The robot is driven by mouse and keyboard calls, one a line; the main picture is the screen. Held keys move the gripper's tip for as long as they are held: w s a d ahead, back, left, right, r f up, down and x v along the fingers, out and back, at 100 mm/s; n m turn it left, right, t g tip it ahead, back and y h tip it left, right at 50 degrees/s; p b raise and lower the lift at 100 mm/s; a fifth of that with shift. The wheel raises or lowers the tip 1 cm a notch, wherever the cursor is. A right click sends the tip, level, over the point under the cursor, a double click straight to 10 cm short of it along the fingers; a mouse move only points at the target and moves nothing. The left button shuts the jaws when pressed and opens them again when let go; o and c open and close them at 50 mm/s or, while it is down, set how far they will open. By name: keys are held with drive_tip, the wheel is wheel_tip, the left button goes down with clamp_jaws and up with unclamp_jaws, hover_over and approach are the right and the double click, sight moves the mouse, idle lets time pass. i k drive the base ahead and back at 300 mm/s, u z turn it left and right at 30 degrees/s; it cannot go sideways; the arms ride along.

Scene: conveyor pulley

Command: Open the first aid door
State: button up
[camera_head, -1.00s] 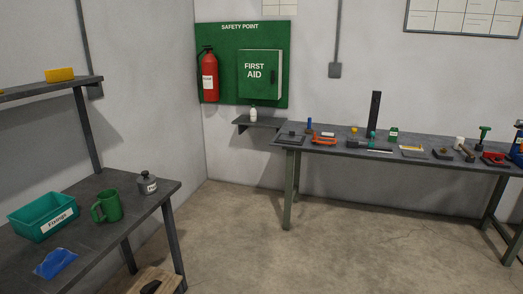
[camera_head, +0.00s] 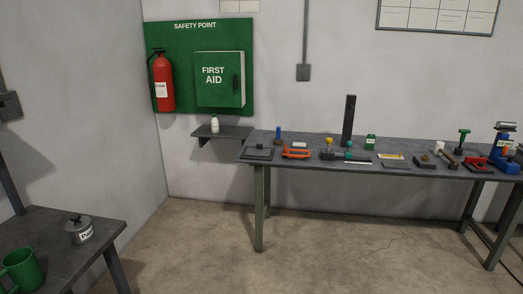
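The first aid cabinet (camera_head: 220,79) hangs on the green safety point board (camera_head: 181,38) on the back wall, left of the picture's middle. Its green door (camera_head: 213,90) is marked "FIRST AID" and looks shut. A dark handle (camera_head: 236,84) is on the door's right side. My gripper is not in view.
A red fire extinguisher (camera_head: 163,82) hangs left of the cabinet. A small shelf (camera_head: 232,132) with a white bottle (camera_head: 215,125) is below. A long bench (camera_head: 300,165) with tools stands right. A table (camera_head: 40,225) is at the near left. The floor (camera_head: 190,235) between is clear.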

sight(218, 83)
drive_tip(key=z, duration=0.1)
drive_tip(key=i, duration=1.5)
drive_tip(key=u, duration=0.3)
drive_tip(key=i, duration=0.8)
drive_tip(key=u, duration=0.75)
drive_tip(key=i, duration=0.5)
drive_tip(key=u, duration=0.8)
drive_tip(key=i, duration=0.75)
drive_tip(key=u, duration=0.4)
